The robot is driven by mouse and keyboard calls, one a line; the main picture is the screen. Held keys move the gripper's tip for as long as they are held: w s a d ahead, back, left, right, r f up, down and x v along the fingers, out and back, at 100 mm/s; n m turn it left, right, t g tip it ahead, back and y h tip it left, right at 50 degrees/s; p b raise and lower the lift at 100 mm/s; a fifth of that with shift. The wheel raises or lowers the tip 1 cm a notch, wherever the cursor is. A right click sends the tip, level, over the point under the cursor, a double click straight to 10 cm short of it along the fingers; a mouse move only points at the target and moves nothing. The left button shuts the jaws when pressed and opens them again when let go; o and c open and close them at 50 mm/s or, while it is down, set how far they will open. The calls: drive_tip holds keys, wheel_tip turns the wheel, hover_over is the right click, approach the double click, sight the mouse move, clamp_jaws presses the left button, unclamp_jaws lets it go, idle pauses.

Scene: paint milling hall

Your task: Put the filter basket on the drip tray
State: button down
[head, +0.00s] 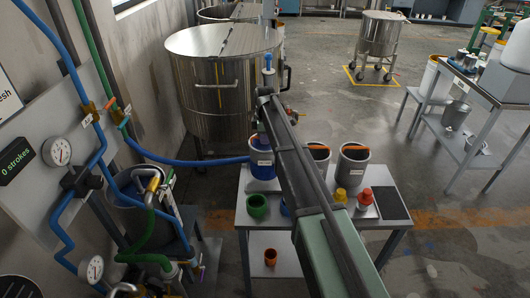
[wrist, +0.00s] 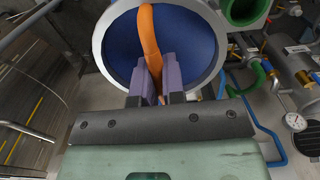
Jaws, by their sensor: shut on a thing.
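In the wrist view, my gripper (wrist: 155,72) is shut on an orange handle (wrist: 147,25) that crosses the mouth of a round container with a pale rim (wrist: 97,45) and blue inside. This looks like the blue container (head: 262,163) with a white label at the table's back left corner, below my arm's end. I cannot tell whether it is the filter basket, nor whether it touches the table. My fingers are hidden in the head view. A dark flat rectangle (head: 390,203) at the table's right end appears to be the drip tray; nothing stands on it.
The table (head: 240,221) also bears two grey buckets (head: 318,160) (head: 352,168) with orange bars, a green pot (head: 257,206), and yellow-topped (head: 340,196) and red-topped (head: 365,197) bottles. A steel vat (head: 222,95) stands behind; pipes and gauges (head: 57,151) are left.

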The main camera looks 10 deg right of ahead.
sight(265, 146)
wheel_tip(265, 146, down, 4)
drive_tip(key=b, duration=0.3)
drive_tip(key=shift+f, duration=0.1)
drive_tip(key=shift+r, duration=0.25)
drive_tip(key=shift+f, duration=0.15)
drive_tip(key=c, duration=1.2)
unclamp_jaws()
